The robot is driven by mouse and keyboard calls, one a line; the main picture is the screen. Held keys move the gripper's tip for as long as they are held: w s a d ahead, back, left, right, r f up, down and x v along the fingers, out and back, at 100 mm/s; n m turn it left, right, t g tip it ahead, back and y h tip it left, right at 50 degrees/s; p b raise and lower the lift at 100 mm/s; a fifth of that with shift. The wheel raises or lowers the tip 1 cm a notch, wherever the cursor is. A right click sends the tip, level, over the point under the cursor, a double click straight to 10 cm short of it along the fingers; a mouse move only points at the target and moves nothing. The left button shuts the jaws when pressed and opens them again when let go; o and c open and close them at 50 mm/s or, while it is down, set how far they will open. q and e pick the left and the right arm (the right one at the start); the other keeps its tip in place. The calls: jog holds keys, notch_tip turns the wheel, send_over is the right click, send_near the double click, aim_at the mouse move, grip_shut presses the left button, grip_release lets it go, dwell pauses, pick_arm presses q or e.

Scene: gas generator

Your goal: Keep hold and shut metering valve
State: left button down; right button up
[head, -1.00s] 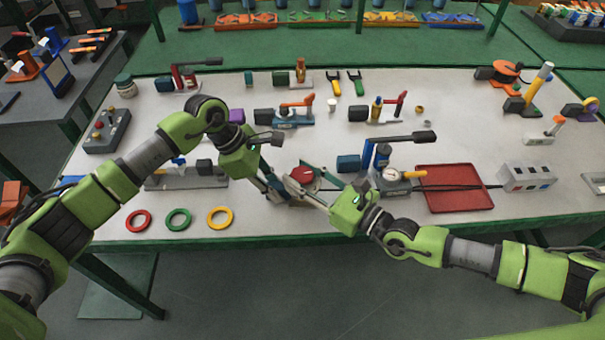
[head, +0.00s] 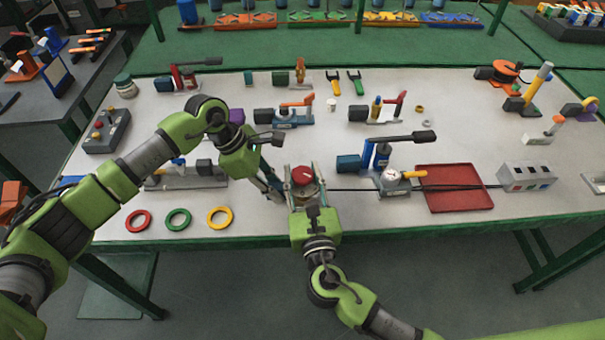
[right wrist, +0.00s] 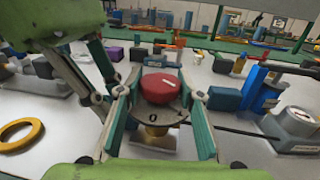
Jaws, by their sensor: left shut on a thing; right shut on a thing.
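The metering valve has a round red knob (head: 302,174) with a white mark, above a round plate and a brass-coloured part (right wrist: 155,135). A "0" shows on the plate in the right wrist view. My right gripper (head: 304,184) reaches in from the front edge. Its two teal-padded fingers stand on either side of the knob and plate, shut on the valve; the exact contact is hard to see. My left gripper (head: 276,190) comes in from the left, shut beside the valve, its tips low by the valve's body. What it grips is largely hidden.
A dark line runs right from the valve. Red, green and yellow rings (head: 219,217) lie front left.

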jog(key=m+h, duration=0.2)
jog(key=h, duration=0.1)
jog(key=m+h, duration=0.2)
jog(key=h, duration=0.2)
jog(key=shift+m+g, duration=0.3)
jog(key=shift+h, duration=0.3)
jog(key=o, duration=1.1)
jog(key=shift+s, duration=0.15)
jog(key=v, duration=1.1)
jog(key=shift+s+a+r, duration=0.15)
jog(key=shift+s+a, duration=0.05)
jog(key=shift+s, duration=0.15)
